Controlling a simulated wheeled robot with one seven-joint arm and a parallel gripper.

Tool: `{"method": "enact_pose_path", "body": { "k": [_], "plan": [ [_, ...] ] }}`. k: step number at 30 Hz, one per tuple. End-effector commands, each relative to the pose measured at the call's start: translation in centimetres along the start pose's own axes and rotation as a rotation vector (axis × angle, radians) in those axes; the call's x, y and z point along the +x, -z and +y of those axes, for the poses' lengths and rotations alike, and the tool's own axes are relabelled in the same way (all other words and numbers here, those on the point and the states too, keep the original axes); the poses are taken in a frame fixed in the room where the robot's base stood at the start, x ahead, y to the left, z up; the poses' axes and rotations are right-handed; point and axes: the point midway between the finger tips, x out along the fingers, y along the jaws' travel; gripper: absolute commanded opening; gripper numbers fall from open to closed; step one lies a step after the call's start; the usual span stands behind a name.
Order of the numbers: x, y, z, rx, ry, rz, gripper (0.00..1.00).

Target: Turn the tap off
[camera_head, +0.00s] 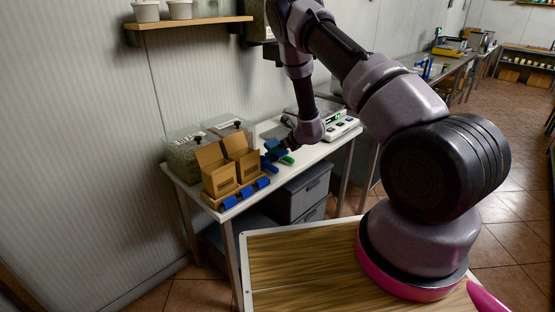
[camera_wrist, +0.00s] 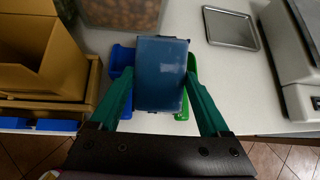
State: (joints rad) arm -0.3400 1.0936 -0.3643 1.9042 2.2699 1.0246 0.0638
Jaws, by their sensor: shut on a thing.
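No tap shows in either view. My gripper (camera_head: 280,151) is low over the white table, beside the cardboard boxes. In the wrist view my gripper (camera_wrist: 160,85) has its two green fingers on either side of a dark blue box-shaped thing (camera_wrist: 160,73) and is shut on it. Under or behind this thing, a blue piece (camera_wrist: 122,60) shows at its left and a green piece (camera_wrist: 184,108) at its right. I cannot tell whether the held thing touches them or the table.
Open cardboard boxes (camera_head: 215,175) with small blue pieces (camera_head: 229,202) in front stand on the white table (camera_head: 310,155). Clear bins (camera_head: 183,157) are behind them. A scale (camera_head: 342,125) and a metal tray (camera_wrist: 231,28) are to the right. Grey crates (camera_head: 300,193) sit below.

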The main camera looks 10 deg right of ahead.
Motion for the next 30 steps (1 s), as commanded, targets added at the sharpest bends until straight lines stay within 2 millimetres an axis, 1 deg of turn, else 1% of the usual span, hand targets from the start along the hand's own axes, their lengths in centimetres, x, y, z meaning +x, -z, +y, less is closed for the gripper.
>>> {"method": "enact_pose_path", "body": {
  "k": [5,11,12,13,14,18,19,20,30],
  "plan": [
    [0.9,1.1,0.1,-0.001,0.001,0.000,0.35],
    [2.8,3.4,0.5,0.000,0.000,0.002,0.35],
    [3.0,3.7,0.5,0.000,0.001,0.001,0.28],
    [3.1,3.8,0.5,0.000,0.001,0.000,0.29],
    [3.1,3.8,0.5,0.000,0.001,0.000,0.20],
    [3.1,3.8,0.5,-0.001,0.001,0.002,0.20],
    [3.1,3.9,0.6,-0.001,0.001,0.003,0.88],
    [3.1,3.9,0.6,-0.001,0.000,0.003,0.99],
    [2.9,3.8,0.5,0.000,0.001,0.001,1.00]
  ]
}}
